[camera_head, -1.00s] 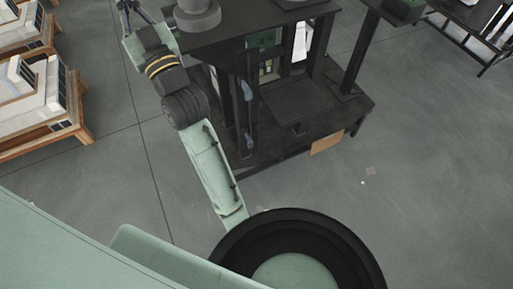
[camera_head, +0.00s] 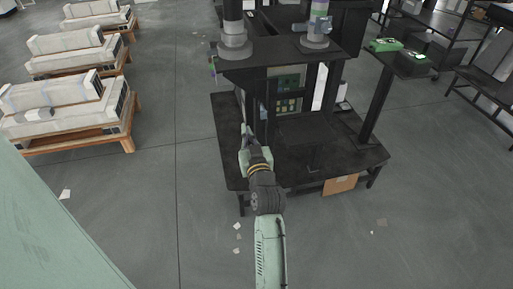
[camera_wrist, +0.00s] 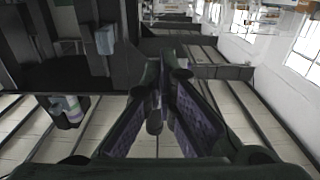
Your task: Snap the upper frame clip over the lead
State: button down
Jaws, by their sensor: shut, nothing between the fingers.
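My gripper (camera_head: 246,135) is shut and empty, in front of the left side of a black frame (camera_head: 268,130) that stands on a dark platform. In the wrist view its fingers (camera_wrist: 165,72) come together ahead of the camera. A small blue-grey part, apparently a frame clip (camera_wrist: 105,40), sits on a dark upright at the upper left of the wrist view, apart from the fingers. A bluish spot on the frame beside my gripper is too small to identify. I cannot make out the lead, or whether the clip is open or closed.
A dark platform (camera_head: 350,158) surrounds the frame, with a green circuit panel (camera_head: 288,88) inside. Two grey column units (camera_head: 235,42) (camera_head: 315,38) stand on top. Crated white units (camera_head: 75,105) stand at left. A black stand with a green box (camera_head: 385,45) is at right. Floor in front is open.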

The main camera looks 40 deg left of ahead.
aim_at(262, 111)
jog(key=w+a+b, duration=0.2)
jog(key=w+a, duration=0.3)
jog(key=w, duration=0.2)
jog(key=shift+w+a+f, duration=0.2)
jog(key=shift+w+f, duration=0.05)
jog(key=shift+f, duration=0.2)
jog(key=w+d+b, duration=0.1)
jog(key=d+b, duration=0.2)
jog(key=d, duration=0.4)
jog(key=shift+w+d+b, duration=0.2)
jog(key=shift+w+b, duration=0.15)
dwell(1.8)
jog(key=shift+w+d, duration=0.1)
jog(key=shift+w+d+b, duration=0.6)
jog(key=shift+w+d, duration=0.05)
jog(key=shift+w, duration=0.1)
